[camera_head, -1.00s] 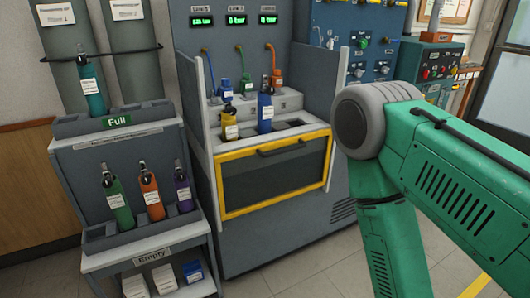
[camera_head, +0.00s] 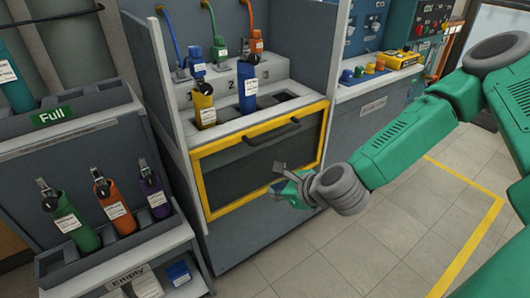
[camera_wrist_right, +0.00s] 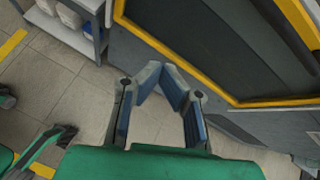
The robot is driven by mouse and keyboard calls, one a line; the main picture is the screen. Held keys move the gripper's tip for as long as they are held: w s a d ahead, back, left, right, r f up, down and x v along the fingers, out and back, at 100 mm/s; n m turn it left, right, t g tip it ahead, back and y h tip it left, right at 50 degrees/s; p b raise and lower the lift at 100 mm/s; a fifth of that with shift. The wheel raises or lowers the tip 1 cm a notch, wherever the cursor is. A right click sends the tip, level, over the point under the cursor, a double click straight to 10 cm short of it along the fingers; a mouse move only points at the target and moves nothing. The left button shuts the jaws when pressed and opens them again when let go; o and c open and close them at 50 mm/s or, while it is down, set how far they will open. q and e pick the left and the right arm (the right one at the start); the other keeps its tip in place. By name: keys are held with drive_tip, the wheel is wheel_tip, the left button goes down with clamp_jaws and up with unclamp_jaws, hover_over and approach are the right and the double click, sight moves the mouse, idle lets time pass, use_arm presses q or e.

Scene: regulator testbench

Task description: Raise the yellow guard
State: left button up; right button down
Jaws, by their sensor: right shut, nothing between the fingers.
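The yellow guard (camera_head: 238,174) is a dark panel in a yellow frame with a dark bar handle (camera_head: 273,133) near its top edge. It is down, covering the front of the testbench below the bottle slots. In the right wrist view the guard's yellow frame and dark panel (camera_wrist_right: 200,45) fill the upper right. My right gripper (camera_head: 281,182) is in front of the guard's lower right part, below the handle. It is shut and empty; its fingers (camera_wrist_right: 164,80) show over floor in the wrist view, apart from the handle. My left gripper is not in view.
A yellow bottle (camera_head: 204,106) and a blue bottle (camera_head: 247,88) stand in the bench slots above the guard. A grey rack (camera_head: 95,150) with several bottles stands at the left. Floor (camera_head: 370,245) is clear at the right.

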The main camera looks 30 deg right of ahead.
drive_tip(key=w+d+r+m+t+h, duration=0.1)
drive_tip(key=w+d+r+m+t, duration=0.15)
drive_tip(key=d+r+m, duration=0.2)
drive_tip(key=d+f+b+x, duration=0.1)
drive_tip(key=b+x, duration=0.2)
drive_tip(key=x, duration=0.8)
drive_tip(key=shift+a+r+m+g+p, duration=0.1)
drive_tip(key=shift+r+m+g+p, duration=0.3)
drive_tip(key=shift+r, duration=1.5)
drive_tip(key=shift+p, duration=0.3)
wheel_tip(320, 180, up, 31)
drive_tip(key=p, duration=1.9)
drive_tip(key=shift+h, duration=0.3)
drive_tip(key=shift+w, duration=0.1)
